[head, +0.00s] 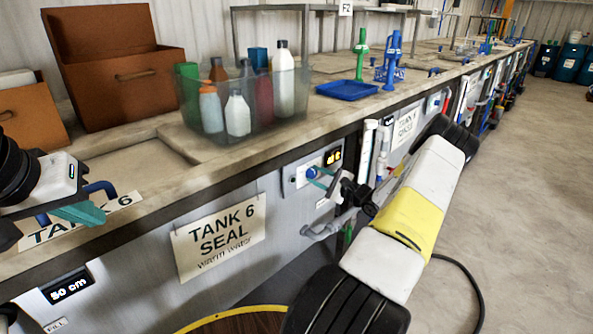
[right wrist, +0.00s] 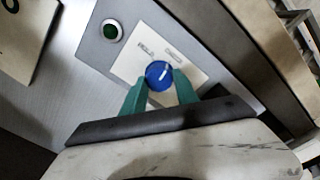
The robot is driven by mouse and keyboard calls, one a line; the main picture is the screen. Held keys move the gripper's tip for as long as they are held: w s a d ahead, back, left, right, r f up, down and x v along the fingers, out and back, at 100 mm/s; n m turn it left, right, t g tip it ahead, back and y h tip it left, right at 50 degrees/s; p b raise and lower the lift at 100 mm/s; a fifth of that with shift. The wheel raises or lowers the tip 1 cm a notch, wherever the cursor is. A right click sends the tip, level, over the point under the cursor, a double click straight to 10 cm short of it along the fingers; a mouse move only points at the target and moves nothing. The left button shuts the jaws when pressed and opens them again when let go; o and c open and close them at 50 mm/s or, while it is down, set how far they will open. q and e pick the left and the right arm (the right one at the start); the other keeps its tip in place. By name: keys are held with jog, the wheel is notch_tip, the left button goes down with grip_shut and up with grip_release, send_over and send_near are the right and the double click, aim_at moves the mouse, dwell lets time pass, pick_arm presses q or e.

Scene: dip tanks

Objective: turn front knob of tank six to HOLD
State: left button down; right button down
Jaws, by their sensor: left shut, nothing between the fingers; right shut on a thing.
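The blue front knob (head: 311,172) is on the front panel of tank six, right of the "TANK 6 SEAL" sign (head: 219,237). In the right wrist view the knob (right wrist: 158,73) sits on a pale label plate (right wrist: 140,62); its white mark points up and right. The plate's small print is too blurred to read. My right gripper (head: 322,179) is shut on the knob, with a teal finger on either side of it in the wrist view (right wrist: 160,80). My left gripper (head: 80,214) is shut and empty above the counter at the left.
A small amber display (head: 333,157) is beside the knob, and a green round button (right wrist: 113,31) is near its plate. A clear bin of bottles (head: 245,128) stands on the counter above. A grey pipe handle (head: 325,232) is below the knob. Floor at the right is open.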

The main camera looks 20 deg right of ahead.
jog(key=n, duration=1)
jog(key=shift+r, duration=0.1)
jog(key=shift+n, duration=0.4)
jog(key=c, duration=0.9)
grip_release()
jog(key=shift+c, duration=0.2)
jog(key=shift+s, duration=0.15)
jog(key=v, duration=0.7)
jog(key=shift+s, duration=0.35)
jog(key=shift+d, duration=0.1)
